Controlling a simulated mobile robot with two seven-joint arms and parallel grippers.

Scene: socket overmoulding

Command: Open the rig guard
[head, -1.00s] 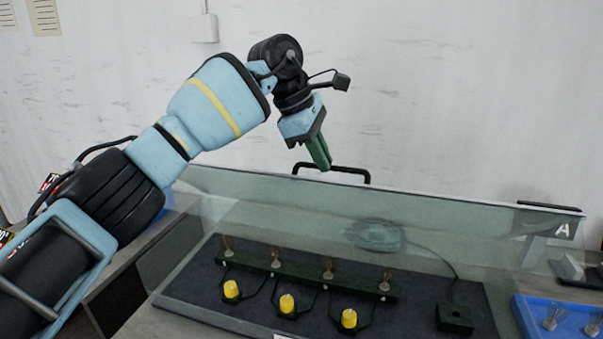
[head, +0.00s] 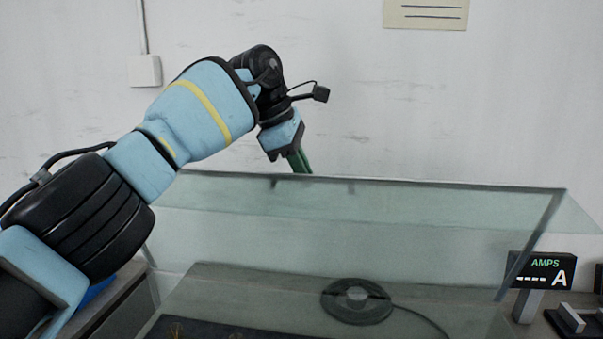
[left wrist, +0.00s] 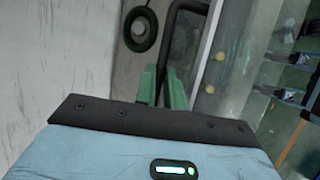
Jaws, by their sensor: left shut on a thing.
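The rig guard (head: 400,225) is a clear, greenish glass cover over the bench, its upper edge running across the middle of the head view. My left gripper (head: 303,170) is behind that edge, with its fingertips partly hidden. In the left wrist view, the green fingers (left wrist: 163,90) are shut on the guard's black bar handle (left wrist: 177,32), which bends away above them. In the head view the handle is mostly hidden, with only dark marks at the guard's edge.
A dark round disc (head: 357,300) with a cable sits on the bench below the glass. An AMPS display (head: 541,271) stands at the right by the guard's edge. The wall (head: 400,110) is behind, with clear space above the guard.

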